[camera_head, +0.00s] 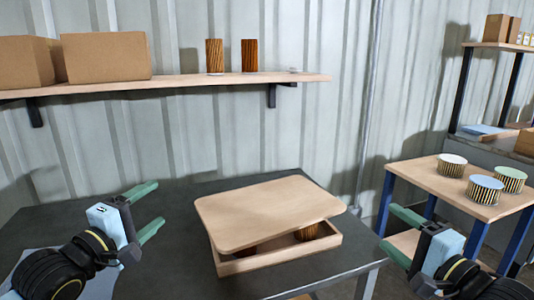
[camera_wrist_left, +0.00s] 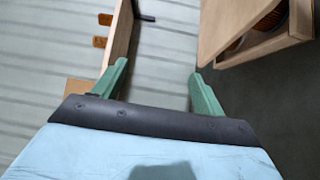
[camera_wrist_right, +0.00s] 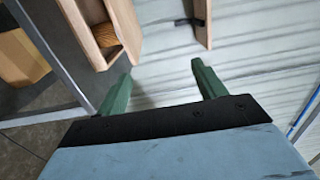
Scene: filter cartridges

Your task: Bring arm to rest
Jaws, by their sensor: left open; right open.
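My left gripper (camera_head: 152,213) is open and empty above the left part of the dark table, left of the wooden box. Its green fingers stand apart with nothing between them in the left wrist view (camera_wrist_left: 156,82). My right gripper (camera_head: 392,232) is open and empty beyond the table's right edge, in front of the side table. Its fingers are also apart in the right wrist view (camera_wrist_right: 161,82). Neither gripper touches anything that I can see.
On the dark table (camera_head: 130,275) stands a wooden box (camera_head: 270,262) with a lid (camera_head: 268,212) lying askew over it; cartridges show inside. A wall shelf (camera_head: 200,82) holds cardboard boxes (camera_head: 105,57) and two brown cartridges (camera_head: 249,56). Striped canisters (camera_head: 484,189) stand on the side table (camera_head: 430,180).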

